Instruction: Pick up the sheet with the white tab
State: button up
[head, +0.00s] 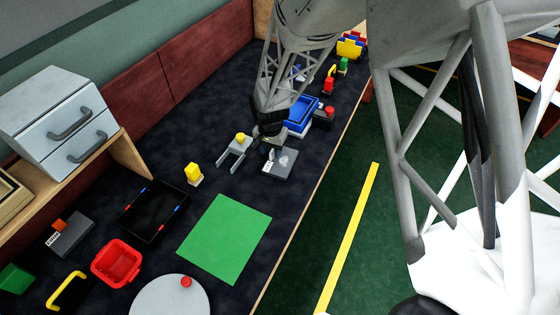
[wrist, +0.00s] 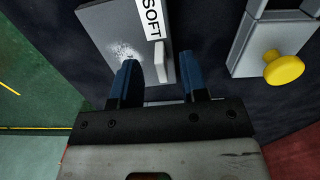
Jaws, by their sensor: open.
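The sheet with the white tab is a flat grey plate (head: 281,170) on the dark table; it also shows in the wrist view (wrist: 100,22). It carries a white label (wrist: 151,14) reading "SOFT", a rough whitish patch, and a pale upright tab (wrist: 160,62) near one edge. My gripper (wrist: 158,68) is open, and in the wrist view the tab appears between its two blue-tipped fingers. Neither finger visibly touches the tab. In the head view my gripper (head: 270,135) is over the plate's far edge, partly hidden by the arm.
A grey piece with a yellow knob (head: 240,138) stands close left of the plate. A blue tray (head: 301,112) is just behind it. A green mat (head: 225,238), black tray (head: 153,210) and red bowl (head: 116,263) lie nearer. The table edge is to the right.

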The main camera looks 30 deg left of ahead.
jog(key=shift+f, duration=1.05)
grip_shut()
